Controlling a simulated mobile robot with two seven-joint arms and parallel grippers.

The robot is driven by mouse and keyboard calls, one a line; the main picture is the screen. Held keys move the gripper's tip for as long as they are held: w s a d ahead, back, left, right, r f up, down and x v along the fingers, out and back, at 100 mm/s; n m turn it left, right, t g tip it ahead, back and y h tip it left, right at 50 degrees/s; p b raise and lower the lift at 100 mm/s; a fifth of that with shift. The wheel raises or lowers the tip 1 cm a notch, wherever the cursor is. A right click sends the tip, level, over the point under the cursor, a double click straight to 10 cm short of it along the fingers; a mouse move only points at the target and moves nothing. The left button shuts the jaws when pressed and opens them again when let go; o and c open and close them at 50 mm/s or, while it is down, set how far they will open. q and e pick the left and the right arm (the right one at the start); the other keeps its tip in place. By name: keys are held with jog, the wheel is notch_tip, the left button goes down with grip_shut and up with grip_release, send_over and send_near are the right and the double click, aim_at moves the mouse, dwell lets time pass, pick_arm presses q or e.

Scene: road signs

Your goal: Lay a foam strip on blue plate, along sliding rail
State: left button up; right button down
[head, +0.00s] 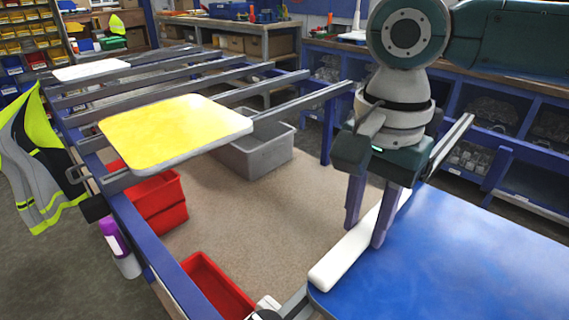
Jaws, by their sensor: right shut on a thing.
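The blue plate (450,262) fills the lower right of the head view. A white foam strip (340,262) lies along the plate's left edge, next to the sliding rail (455,140), which shows behind my right gripper. My right gripper (367,225) points down, with its two fingers on either side of the strip, shut on it. The strip's near end rests at the plate's corner; its far end is partly hidden behind the fingers. I cannot tell whether the strip touches the plate along its whole length. My left gripper is not in view.
A yellow sign plate (175,130) lies across the rails at the left, with a white plate (90,70) behind it. Red bins (155,205) and a grey bin (255,152) stand below the frame. A hi-vis vest (35,160) hangs at the left.

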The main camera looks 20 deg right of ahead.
aim_at(364, 229)
jog(key=c, duration=0.6)
grip_release()
jog(key=shift+f, duration=0.1)
notch_tip(364, 229, up, 12)
jog(key=p, duration=0.1)
